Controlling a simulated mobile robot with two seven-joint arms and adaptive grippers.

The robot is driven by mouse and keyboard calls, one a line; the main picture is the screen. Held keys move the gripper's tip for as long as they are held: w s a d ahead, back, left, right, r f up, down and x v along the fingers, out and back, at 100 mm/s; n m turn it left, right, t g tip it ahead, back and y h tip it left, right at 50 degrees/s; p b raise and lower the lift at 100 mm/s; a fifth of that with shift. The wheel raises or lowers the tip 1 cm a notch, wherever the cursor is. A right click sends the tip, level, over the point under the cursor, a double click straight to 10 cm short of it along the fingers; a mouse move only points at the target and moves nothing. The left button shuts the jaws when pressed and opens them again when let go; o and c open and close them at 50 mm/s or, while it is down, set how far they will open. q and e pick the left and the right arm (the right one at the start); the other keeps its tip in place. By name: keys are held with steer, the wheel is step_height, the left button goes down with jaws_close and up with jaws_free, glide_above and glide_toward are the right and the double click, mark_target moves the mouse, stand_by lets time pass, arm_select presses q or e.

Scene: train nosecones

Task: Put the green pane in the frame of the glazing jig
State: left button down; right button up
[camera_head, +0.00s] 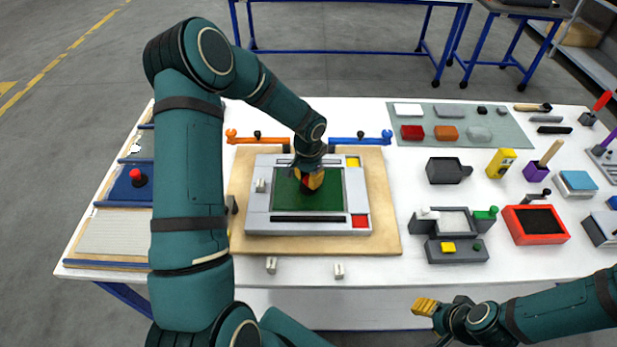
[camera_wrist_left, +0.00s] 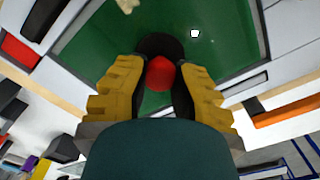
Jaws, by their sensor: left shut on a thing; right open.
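The green pane (camera_head: 300,200) lies within the opening of the pale grey frame of the glazing jig (camera_head: 258,217); I cannot tell whether it sits fully down. In the left wrist view the green pane (camera_wrist_left: 95,45) shows a dark border along the frame (camera_wrist_left: 290,35). My left gripper (camera_head: 312,180) is over the pane, shut on a red knob (camera_wrist_left: 160,73) above a round black base (camera_wrist_left: 158,43) on the pane. My right gripper (camera_head: 435,308) is open and empty, in front of the table's edge at the lower right.
The jig stands on a wooden board (camera_head: 385,225). An orange clamp (camera_head: 255,138) and a blue clamp (camera_head: 360,139) stand behind it. A red knob on a blue block (camera_head: 130,183) is at left. Trays, a yellow box (camera_head: 500,163) and a red-rimmed tray (camera_head: 512,228) fill the right side.

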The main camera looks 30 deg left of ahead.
mark_target(308, 179)
arm_select(q)
steer(key=c, duration=1.2)
jaws_free()
steer(key=shift+f, duration=0.15)
steer(key=shift+o, duration=1.4)
steer(key=shift+r, duration=0.45)
step_height(308, 179, up, 12)
steer(key=shift+f, duration=0.25)
steer(key=shift+s, duration=0.1)
